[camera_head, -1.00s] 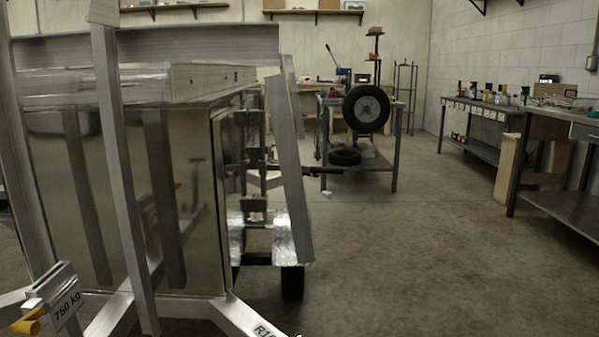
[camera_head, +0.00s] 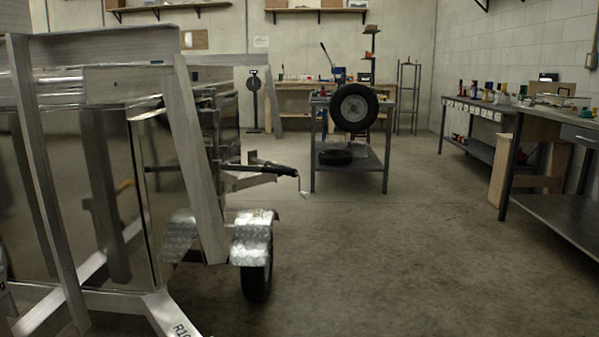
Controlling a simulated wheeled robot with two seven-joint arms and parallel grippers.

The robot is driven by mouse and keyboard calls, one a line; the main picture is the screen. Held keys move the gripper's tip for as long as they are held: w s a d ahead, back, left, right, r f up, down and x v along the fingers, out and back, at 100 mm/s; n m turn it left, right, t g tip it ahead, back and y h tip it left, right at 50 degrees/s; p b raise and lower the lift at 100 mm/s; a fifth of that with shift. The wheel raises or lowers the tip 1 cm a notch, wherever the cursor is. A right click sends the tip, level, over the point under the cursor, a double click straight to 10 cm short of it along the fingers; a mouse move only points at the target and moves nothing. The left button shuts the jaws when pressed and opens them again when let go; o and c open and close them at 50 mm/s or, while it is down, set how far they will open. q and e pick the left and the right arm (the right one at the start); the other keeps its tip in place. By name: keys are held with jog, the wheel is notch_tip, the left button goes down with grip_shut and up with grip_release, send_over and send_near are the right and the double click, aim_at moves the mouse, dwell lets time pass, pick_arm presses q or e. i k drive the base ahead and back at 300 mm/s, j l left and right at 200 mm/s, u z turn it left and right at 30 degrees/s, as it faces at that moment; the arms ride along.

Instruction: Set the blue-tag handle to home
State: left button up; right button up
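I see no handle with a clear blue tag. A thin dark lever (camera_head: 328,55) slants up beside a small blue item (camera_head: 338,73) on the work cart in the middle distance. They are too small to tell whether this is the blue-tag handle. Neither of my grippers is in view.
Aluminium trailer framing (camera_head: 185,150) fills the left side, with a wheel fender (camera_head: 252,240) and a dark drawbar (camera_head: 265,168) reaching right. The cart (camera_head: 318,150) carries a spare wheel (camera_head: 354,107). Benches (camera_head: 555,205) line the right wall. The concrete floor (camera_head: 390,260) in the middle is clear.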

aim_at(218, 166)
jog(key=i+l+u, duration=0.15)
jog(key=l, duration=0.3)
jog(key=i+l+u, duration=0.15)
jog(key=l, duration=0.3)
jog(key=l+u, duration=0.15)
jog(key=l, duration=0.3)
jog(key=i+l+u, duration=0.1)
jog(key=l, duration=0.35)
jog(key=i+l+u, duration=0.25)
jog(key=i+l, duration=0.4)
jog(key=i+l+u, duration=0.25)
jog(key=i+l, duration=0.4)
jog(key=l, duration=0.15)
